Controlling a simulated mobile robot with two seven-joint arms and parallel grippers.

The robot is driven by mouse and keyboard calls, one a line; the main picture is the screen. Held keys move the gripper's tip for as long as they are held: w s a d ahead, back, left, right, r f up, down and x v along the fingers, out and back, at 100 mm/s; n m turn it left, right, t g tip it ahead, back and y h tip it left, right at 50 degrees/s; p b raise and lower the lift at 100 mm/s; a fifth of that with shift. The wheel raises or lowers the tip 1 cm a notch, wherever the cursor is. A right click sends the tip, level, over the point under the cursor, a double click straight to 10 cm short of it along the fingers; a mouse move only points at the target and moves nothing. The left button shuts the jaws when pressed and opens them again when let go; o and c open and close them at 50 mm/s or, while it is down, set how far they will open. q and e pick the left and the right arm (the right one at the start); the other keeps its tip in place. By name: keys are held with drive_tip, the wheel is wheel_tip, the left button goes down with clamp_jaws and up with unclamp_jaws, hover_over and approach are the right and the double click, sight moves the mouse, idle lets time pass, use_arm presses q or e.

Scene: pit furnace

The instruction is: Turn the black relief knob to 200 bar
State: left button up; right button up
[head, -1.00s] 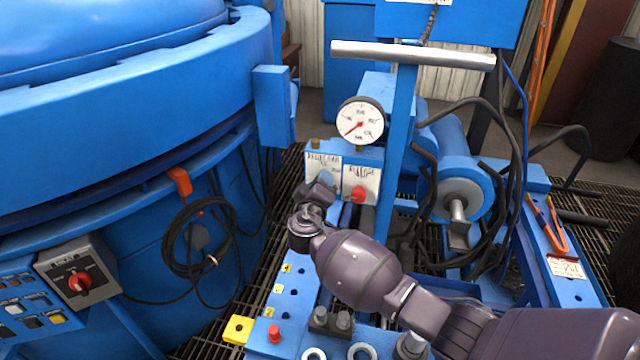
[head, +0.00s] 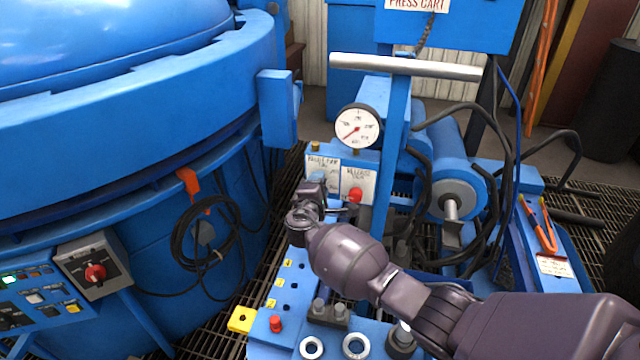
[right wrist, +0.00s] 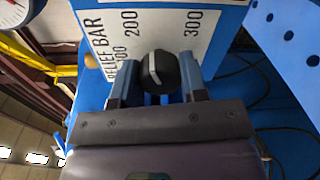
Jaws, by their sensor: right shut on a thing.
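The black relief knob (right wrist: 158,72) sits between the fingers of my right gripper (right wrist: 157,84) in the right wrist view, and the gripper is shut on it. A white pointer line on its face points up and slightly left, roughly toward the 200 mark. The white relief plate (right wrist: 140,32) shows RELIEF BAR with marks to 300. In the head view the plate (head: 321,163) is on the blue press cart, and my right gripper covers the knob. The pressure gauge (head: 358,127) above has its needle pointing lower left. My left gripper is not in view.
A red knob (head: 355,195) on a second plate is just right of my gripper. The cart's handle bar (head: 405,67) and upright stand behind my arm. Black hoses (head: 480,150) hang at the right. The blue furnace (head: 110,120) fills the left.

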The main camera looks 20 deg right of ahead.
drive_tip(key=shift+r+n, duration=0.1)
drive_tip(key=shift+n, duration=0.8)
drive_tip(key=o, duration=0.6)
drive_tip(key=shift+c, duration=0.2)
drive_tip(key=o, duration=0.4)
drive_tip(key=shift+c, duration=0.2)
